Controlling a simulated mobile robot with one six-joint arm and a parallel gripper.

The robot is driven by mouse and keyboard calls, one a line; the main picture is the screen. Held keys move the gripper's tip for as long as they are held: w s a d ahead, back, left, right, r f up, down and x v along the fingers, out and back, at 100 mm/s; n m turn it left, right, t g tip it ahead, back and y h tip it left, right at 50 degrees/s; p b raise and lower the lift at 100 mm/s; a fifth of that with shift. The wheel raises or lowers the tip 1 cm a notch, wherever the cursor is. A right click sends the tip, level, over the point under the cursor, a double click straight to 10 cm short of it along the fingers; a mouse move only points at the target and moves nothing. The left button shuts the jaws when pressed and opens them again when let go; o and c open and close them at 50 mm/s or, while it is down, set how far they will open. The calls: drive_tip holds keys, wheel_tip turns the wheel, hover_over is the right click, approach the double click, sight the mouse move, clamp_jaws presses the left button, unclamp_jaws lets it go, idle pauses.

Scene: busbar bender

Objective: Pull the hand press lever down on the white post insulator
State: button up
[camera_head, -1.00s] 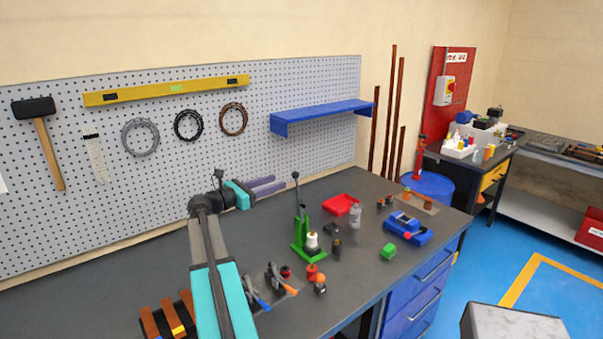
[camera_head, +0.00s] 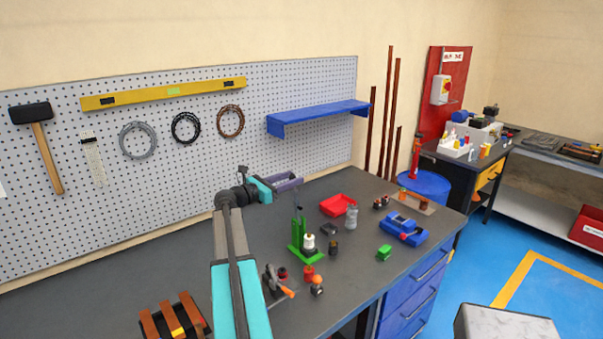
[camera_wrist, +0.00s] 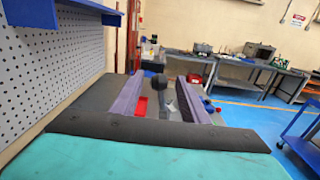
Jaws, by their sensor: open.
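The green hand press (camera_head: 297,236) stands on the grey workbench, its lever raised. The white post insulator (camera_head: 309,241) stands upright at the press's right side, low down. In the wrist view my gripper (camera_wrist: 160,80) is open, with one finger on each side. The dark round lever knob (camera_wrist: 155,83) shows between the fingers, nearer the left one. I cannot tell whether a finger touches it. The insulator is not visible in the wrist view.
A red tray (camera_head: 338,205), a clear bottle (camera_head: 351,218), a blue tool (camera_head: 403,230) and a green block (camera_head: 384,253) stand right of the press. Orange-topped small parts (camera_head: 317,284) lie in front. A blue shelf (camera_head: 318,116) juts from the pegboard behind.

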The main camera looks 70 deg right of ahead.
drive_tip(key=shift+p+x, duration=0.65)
drive_tip(key=shift+x, duration=1.9)
